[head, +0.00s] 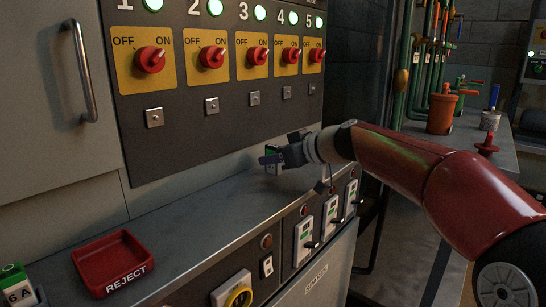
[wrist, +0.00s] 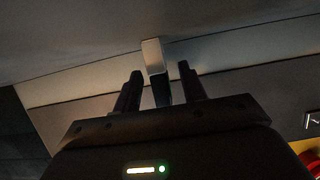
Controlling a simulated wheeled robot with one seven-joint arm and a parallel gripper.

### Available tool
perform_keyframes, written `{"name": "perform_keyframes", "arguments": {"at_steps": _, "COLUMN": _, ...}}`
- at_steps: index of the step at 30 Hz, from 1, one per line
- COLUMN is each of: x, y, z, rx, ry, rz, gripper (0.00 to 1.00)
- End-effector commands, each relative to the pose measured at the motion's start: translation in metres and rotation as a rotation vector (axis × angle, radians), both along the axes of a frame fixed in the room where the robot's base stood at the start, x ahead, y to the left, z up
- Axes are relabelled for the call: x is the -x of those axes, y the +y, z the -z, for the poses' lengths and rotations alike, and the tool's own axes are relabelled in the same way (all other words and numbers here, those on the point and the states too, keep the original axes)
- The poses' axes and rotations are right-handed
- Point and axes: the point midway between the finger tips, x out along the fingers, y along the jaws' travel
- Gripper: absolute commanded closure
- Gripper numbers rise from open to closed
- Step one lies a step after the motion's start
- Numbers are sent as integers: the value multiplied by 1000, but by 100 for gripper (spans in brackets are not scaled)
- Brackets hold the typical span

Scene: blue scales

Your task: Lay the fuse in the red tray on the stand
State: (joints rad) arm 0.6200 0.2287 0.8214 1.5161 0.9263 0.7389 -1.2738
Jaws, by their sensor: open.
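The red tray (head: 112,262), marked REJECT, sits on the left part of the grey steel ledge and looks empty. A green and white block marked 6 A (head: 16,284) is cut off at the lower left corner. My gripper (head: 271,160) is far to the right of the tray, over the ledge's far end. A small green and white piece, perhaps a fuse, shows at its fingers, partly hidden. In the wrist view my gripper (wrist: 160,76) has its two dark fingers apart. A pale block (wrist: 153,56) with a dark lower part stands between them, with gaps visible on both sides.
A switch panel (head: 225,90) with red knobs and green lamps rises behind the steel ledge (head: 190,210). Breakers with levers (head: 303,240) line the cabinet front below. The ledge between the tray and my gripper is clear. Pipes and an orange canister (head: 442,112) are at right.

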Motion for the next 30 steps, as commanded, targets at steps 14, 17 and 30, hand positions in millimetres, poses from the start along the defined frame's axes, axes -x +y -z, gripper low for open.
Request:
{"name": "perform_keyframes", "arguments": {"at_steps": 14, "x": -6, "y": 8, "z": 4, "rx": 1, "ry": -1, "rz": 0, "gripper": 74}}
{"name": "perform_keyframes", "arguments": {"at_steps": 17, "x": -6, "y": 8, "z": 4, "rx": 1, "ry": -1, "rz": 0, "gripper": 87}}
{"name": "perform_keyframes", "arguments": {"at_steps": 30, "x": -6, "y": 9, "z": -2, "rx": 0, "ry": -2, "rz": -1, "gripper": 100}}
